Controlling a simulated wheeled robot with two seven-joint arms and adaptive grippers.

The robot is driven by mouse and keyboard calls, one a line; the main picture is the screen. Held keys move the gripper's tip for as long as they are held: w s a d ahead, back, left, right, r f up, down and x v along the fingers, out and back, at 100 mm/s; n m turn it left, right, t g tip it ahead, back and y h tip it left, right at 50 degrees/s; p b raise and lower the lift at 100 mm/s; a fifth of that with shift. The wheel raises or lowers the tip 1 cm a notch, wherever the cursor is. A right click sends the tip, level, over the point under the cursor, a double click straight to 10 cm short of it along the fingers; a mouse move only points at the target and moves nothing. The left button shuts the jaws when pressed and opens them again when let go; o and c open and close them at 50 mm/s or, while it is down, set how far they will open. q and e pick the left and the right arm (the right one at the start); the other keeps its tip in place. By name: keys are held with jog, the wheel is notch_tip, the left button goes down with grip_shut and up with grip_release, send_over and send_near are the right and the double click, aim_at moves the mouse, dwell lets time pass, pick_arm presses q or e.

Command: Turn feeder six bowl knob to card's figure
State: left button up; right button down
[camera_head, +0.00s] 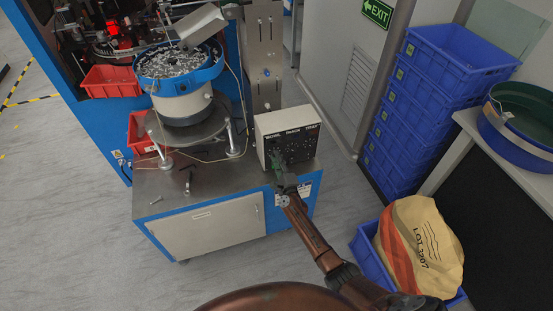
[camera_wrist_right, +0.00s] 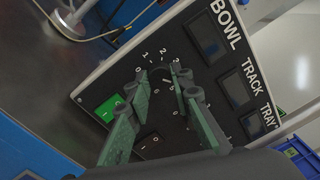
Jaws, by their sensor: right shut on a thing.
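The feeder controller (camera_head: 258,141) is a pale box with a black face marked BOWL, TRACK and TRAY. It stands on the feeder bench's right end. My right gripper (camera_head: 279,160) is at the face. In the right wrist view its green fingers (camera_wrist_right: 160,78) are closed on the bowl knob (camera_wrist_right: 161,84), on the BOWL side. The knob is dark, and its pointer cannot be made out. Dial figures 0 to 3 show above it; others are partly covered. A green rocker switch (camera_wrist_right: 109,107) is beside the left finger. I cannot make out a card with a figure. My left gripper is not in view.
The bowl feeder (camera_head: 183,90), full of small parts, stands on a round plate at the bench's left. Blue crates (camera_head: 400,130) are stacked right, with a sack (camera_head: 420,245) in a crate in front.

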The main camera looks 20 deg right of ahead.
jog(key=n, duration=2.9)
jog(key=shift+f+g+y+p, duration=0.1)
jog(key=shift+g+y+p, duration=0.2)
jog(key=shift+g+p, duration=0.1)
jog(key=shift+n, duration=0.3)
jog(key=c, duration=1.7)
grip_release()
